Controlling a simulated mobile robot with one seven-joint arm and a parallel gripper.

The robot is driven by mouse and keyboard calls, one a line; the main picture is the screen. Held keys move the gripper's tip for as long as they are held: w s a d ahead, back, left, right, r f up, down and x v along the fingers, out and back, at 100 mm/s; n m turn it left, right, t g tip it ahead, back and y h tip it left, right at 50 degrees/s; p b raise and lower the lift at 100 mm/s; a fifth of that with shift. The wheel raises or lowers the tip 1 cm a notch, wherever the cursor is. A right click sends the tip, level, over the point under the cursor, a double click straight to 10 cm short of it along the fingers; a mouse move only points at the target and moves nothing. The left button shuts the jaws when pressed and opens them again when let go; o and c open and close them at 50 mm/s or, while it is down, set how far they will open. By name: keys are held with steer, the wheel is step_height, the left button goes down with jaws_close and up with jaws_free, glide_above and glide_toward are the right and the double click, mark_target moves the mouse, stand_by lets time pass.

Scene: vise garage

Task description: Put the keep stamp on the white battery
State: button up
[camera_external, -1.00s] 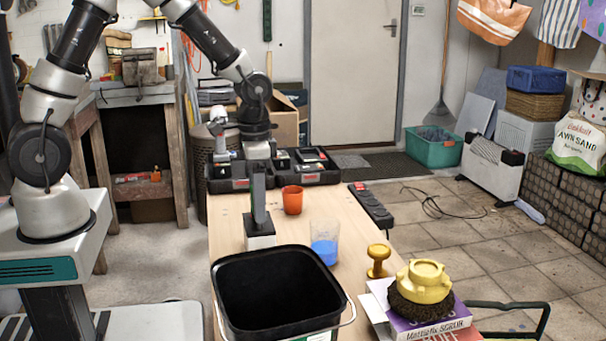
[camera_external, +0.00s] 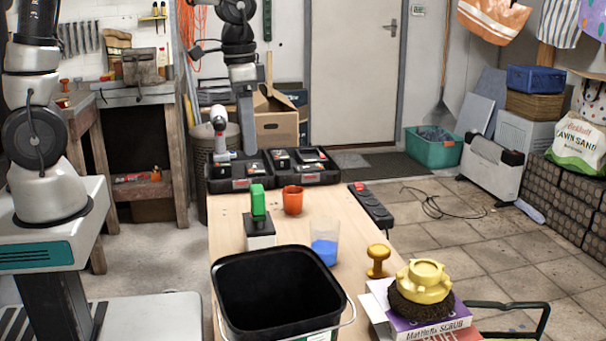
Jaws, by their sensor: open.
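A green upright block (camera_external: 258,199), which looks like the handle of the keep stamp, stands on a small block with a dark top and a white front (camera_external: 260,242) on the wooden table. That lower block looks like the white battery. The seam between the two is too small to make out. My gripper (camera_external: 248,150) points down above and behind them, over the front of the black cases. It is apart from the green block. It is open, seen edge-on, with nothing visible in it.
A black bin (camera_external: 225,300) stands at the table's front. An orange cup (camera_external: 292,200), a clear cup with blue contents (camera_external: 324,243) and a yellow knob (camera_external: 378,261) stand to the right. Black open cases (camera_external: 225,186) lie at the far end, with a drill (camera_external: 220,130) behind.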

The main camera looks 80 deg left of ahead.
steer(key=s+d+r+t, duration=0.2)
steer(key=s+d+r, duration=0.2)
steer(key=s, duration=0.3)
steer(key=s+d+r+t, duration=0.2)
steer(key=s+d+r, duration=0.2)
steer(key=s, duration=0.3)
steer(key=shift+s+d+r+t, duration=0.2)
steer(key=shift+r+t, duration=0.2)
steer(key=shift+r, duration=0.35)
